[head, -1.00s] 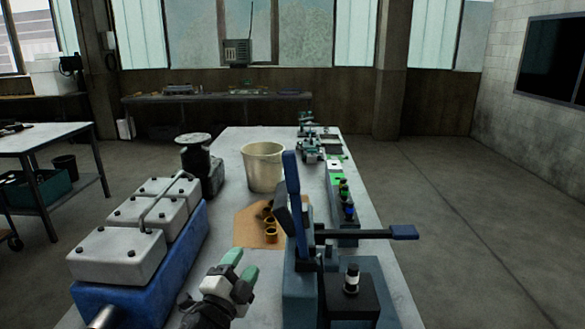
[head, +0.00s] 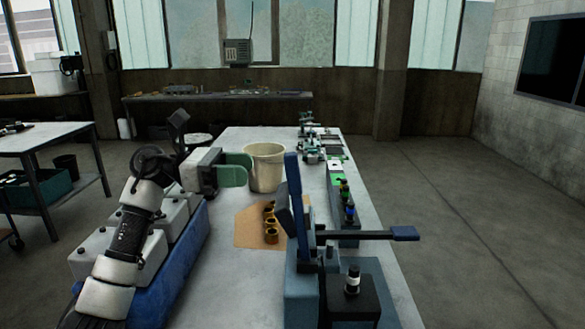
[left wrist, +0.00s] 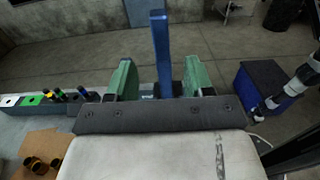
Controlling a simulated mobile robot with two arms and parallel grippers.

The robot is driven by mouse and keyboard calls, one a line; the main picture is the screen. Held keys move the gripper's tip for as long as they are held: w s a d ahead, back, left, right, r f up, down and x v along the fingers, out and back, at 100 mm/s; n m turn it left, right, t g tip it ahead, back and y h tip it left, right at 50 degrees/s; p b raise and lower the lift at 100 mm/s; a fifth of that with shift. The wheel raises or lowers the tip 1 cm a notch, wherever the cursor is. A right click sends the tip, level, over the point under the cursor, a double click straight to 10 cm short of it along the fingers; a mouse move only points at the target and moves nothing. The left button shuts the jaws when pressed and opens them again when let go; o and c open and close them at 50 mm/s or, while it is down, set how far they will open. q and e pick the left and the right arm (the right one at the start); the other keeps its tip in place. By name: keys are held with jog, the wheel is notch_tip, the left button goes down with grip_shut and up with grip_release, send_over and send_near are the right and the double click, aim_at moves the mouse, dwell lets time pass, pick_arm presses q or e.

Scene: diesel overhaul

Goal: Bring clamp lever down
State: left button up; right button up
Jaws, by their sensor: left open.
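A blue upright lever (head: 293,185) stands on the blue-grey clamp fixture (head: 300,285) at the near right of the bench. A second bar with a blue grip (head: 404,233) sticks out level to the right. My left gripper (head: 240,170) is raised above the bench, left of the upright lever and apart from it in the head view. Its green fingers are open and empty. In the left wrist view the lever (left wrist: 160,45) stands upright ahead, in line with the gap between the fingers (left wrist: 161,80). Whether it is between them I cannot tell. My right gripper does not show.
A grey-covered engine block on a blue base (head: 180,260) lies under my left arm. A cream bucket (head: 265,168) and an orange-brown mat (head: 246,232) with brass rings stand mid-bench. A black post with a white band (head: 352,280) is right of the fixture. A green-topped strip (head: 335,165) runs behind.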

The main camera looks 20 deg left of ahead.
aim_at(286, 170)
pick_arm(q)
jog(key=p+x, duration=0.4)
jog(key=x, duration=0.5)
jog(key=shift+r, duration=0.1)
jog(key=shift+w+d, duration=0.15)
jog(key=shift+d, duration=0.4)
grip_shut()
